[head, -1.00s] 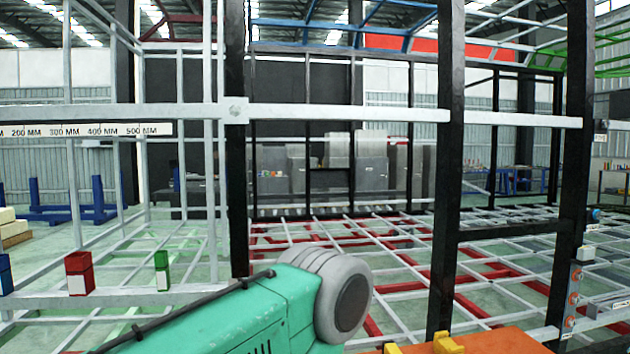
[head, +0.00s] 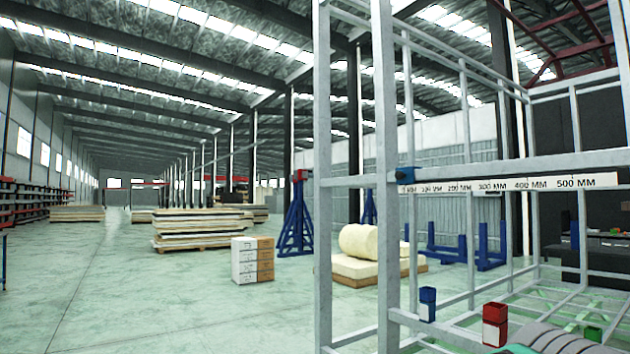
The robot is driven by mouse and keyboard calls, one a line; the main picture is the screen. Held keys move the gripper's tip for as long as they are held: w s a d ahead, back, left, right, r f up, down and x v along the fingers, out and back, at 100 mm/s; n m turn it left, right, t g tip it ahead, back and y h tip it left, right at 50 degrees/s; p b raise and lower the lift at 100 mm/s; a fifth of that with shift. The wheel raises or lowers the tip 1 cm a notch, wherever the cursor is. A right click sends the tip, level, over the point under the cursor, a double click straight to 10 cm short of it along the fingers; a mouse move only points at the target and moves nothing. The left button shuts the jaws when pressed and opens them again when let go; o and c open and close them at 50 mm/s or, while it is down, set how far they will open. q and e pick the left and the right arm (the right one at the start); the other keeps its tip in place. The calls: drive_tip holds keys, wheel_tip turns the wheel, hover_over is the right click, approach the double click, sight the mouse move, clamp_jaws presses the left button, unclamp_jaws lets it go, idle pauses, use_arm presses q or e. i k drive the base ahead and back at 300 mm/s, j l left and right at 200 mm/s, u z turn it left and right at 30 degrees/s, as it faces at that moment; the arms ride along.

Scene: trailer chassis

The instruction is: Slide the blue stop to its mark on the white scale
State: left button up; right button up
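The white scale (head: 537,184) runs along the upper grey rail at the right, with black marks; 200, 300, 400 and 500 MM are readable, and the smaller ones at its left end are hard to read. A blue stop (head: 406,174) sits on this rail at the scale's left end, by the upright post. A second blue block (head: 427,304), a red block (head: 495,324) and a green block (head: 593,333) sit along the lower rail. Neither gripper is in view; part of my teal and grey arm shows at the bottom right.
The grey frame's upright post (head: 387,120) stands left of the scale. Behind it are blue stands (head: 296,222), a cream roll on a slab (head: 370,242) and stacked boxes (head: 252,260). The floor (head: 130,300) at the left is open.

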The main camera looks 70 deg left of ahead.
sight(403, 175)
drive_tip(key=u, duration=1.85)
drive_tip(key=i+j, duration=0.25)
drive_tip(key=i+j+z, duration=0.1)
drive_tip(key=j, duration=0.35)
drive_tip(key=i+j, duration=0.3)
drive_tip(key=i+j+z, duration=0.2)
drive_tip(key=i, duration=0.2)
drive_tip(key=i+j+z, duration=0.15)
drive_tip(key=i, duration=0.25)
